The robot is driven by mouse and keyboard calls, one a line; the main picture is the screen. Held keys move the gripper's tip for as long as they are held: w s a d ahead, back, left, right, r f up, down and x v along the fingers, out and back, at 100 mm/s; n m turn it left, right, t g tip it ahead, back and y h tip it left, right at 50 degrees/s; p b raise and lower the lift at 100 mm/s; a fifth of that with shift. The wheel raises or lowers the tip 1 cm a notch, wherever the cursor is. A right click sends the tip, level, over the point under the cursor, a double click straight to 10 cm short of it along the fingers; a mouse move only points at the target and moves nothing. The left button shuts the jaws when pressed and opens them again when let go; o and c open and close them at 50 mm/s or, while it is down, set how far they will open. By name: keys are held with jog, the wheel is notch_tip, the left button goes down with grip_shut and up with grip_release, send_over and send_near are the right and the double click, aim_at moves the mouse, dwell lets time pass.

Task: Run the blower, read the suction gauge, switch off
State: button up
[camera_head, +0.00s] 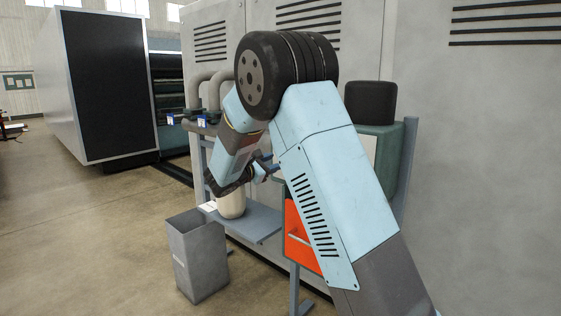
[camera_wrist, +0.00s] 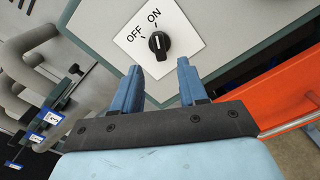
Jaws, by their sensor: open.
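A black rotary switch knob (camera_wrist: 159,43) sits on a white plate (camera_wrist: 178,28) marked OFF and ON in the wrist view. Its long axis runs roughly up the picture, and it appears to point nearer to ON than OFF. My gripper (camera_wrist: 158,72) is open and empty, with its two blue fingers just short of the knob and apart from it. In the head view my arm hides the switch and much of the blower unit, a grey-green housing (camera_head: 390,145). I cannot make out a suction gauge in either view.
Grey pipes (camera_head: 213,88) with blue-tagged valves (camera_head: 201,121) stand left of my arm. A cream canister (camera_head: 232,205) is on a blue-grey shelf (camera_head: 255,224). A grey bin (camera_head: 197,255) stands on the floor. An orange panel (camera_wrist: 275,92) lies right of my gripper. Floor at left is clear.

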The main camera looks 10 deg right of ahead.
jog(key=v, duration=0.7)
jog(key=shift+a, duration=0.2)
jog(key=shift+s+d, duration=0.1)
jog(key=shift+s, duration=0.05)
jog(key=s+d+r+m+g+y, duration=0.25)
jog(key=s+d+m+g, duration=0.2)
jog(key=s+d, duration=0.45)
jog(key=s+d+r+m+g+y, duration=0.1)
jog(key=s+d+m+g+y, duration=0.2)
jog(key=s+d+m, duration=0.5)
jog(key=s+a+m+t+y, duration=0.1)
jog(key=s+a+m+y, duration=0.1)
jog(key=s, duration=1)
jog(key=s+a+m+t+y, duration=0.1)
jog(key=s+a+m+y, duration=0.1)
jog(key=s+m+y, duration=0.2)
jog(key=shift+s+a+f+y, duration=0.2)
jog(key=shift+s+y, duration=1.35)
jog(key=shift+s, duration=2.5)
jog(key=shift+m+t, duration=0.25)
